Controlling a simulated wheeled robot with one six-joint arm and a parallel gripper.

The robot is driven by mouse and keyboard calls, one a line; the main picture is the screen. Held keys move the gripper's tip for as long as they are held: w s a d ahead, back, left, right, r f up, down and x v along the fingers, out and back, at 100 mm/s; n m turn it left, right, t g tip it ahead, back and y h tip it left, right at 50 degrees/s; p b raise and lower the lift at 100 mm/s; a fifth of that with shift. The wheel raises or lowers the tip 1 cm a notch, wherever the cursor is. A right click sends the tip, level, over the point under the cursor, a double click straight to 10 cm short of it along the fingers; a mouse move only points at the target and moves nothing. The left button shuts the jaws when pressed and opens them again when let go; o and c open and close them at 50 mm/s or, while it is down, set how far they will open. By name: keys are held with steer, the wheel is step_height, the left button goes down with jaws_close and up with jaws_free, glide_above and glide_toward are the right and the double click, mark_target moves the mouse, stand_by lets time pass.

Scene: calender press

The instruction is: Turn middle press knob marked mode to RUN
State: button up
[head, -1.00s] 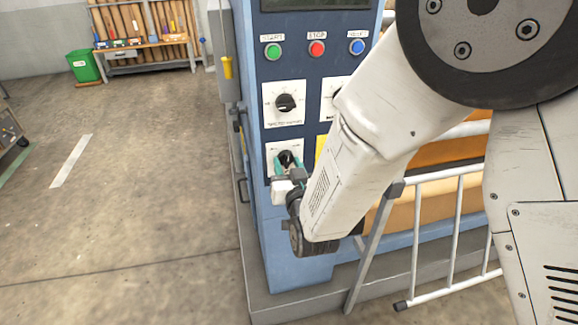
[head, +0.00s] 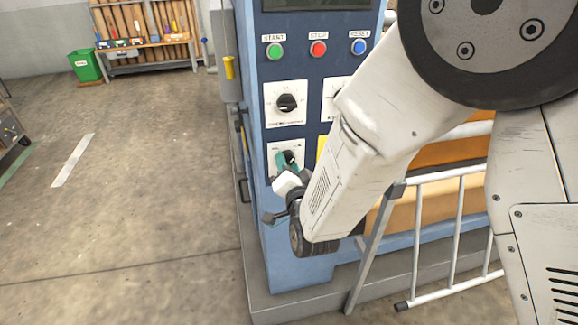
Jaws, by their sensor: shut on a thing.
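My gripper (head: 287,163) is at the blue press panel, its teal fingers shut around the black knob (head: 290,156) on the lower left white plate (head: 273,150). The gripper and its wrist are tilted, rolled about the knob's axis. The plate's lettering is too small to read, so I cannot confirm the mode mark or the RUN position. The fingers and wrist hide part of the knob and the lower plate.
Another black knob (head: 287,102) sits on a white plate just above. A plate to its right is partly hidden by my arm. Green (head: 273,51), red (head: 318,48) and blue (head: 358,46) buttons lie higher.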

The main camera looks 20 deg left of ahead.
stand_by(0.5)
steer(key=o, duration=1)
steer(key=shift+c, duration=0.2)
steer(key=v, duration=0.7)
steer(key=shift+s+d, duration=0.25)
steer(key=shift+s, duration=0.1)
